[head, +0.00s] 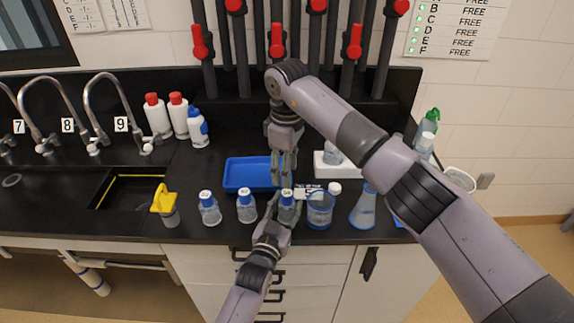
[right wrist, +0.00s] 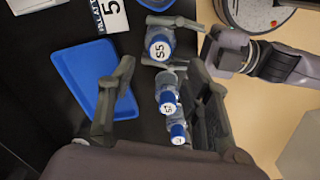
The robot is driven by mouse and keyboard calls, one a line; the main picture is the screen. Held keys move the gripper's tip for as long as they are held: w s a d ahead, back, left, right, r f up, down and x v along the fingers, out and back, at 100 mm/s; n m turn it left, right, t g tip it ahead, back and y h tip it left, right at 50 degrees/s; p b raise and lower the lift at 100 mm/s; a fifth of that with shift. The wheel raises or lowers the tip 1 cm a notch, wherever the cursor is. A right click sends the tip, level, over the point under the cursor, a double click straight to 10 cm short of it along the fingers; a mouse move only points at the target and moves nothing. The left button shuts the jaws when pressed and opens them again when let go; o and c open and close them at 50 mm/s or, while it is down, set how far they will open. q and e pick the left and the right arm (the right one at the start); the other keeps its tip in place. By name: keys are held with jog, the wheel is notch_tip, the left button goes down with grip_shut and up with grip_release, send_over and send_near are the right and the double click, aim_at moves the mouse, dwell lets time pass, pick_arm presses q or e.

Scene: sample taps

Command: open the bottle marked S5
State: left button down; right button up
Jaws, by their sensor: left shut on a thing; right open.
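The bottle marked S5 (right wrist: 159,46) stands upright with its blue-rimmed cap on, seen from above in the right wrist view. In the head view this bottle (head: 287,207) stands near the counter's front edge. My left gripper (head: 279,212) is shut on the bottle's body from the front. My right gripper (head: 284,172) is open and empty, pointing down above and behind the bottle. In the right wrist view its two fingers (right wrist: 160,88) are spread apart, and the S5 cap lies beyond them.
Two similar capped bottles (head: 246,206) (head: 209,208) stand left of S5. A beaker (head: 320,211) and a flask (head: 363,212) stand close on its right. A blue tray (head: 240,176) lies behind. A yellow-topped container (head: 165,205) stands near the sink.

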aim_at(287, 192)
notch_tip(287, 192, down, 7)
jog(key=shift+f, duration=0.15)
jog(key=shift+c, duration=0.6)
grip_shut()
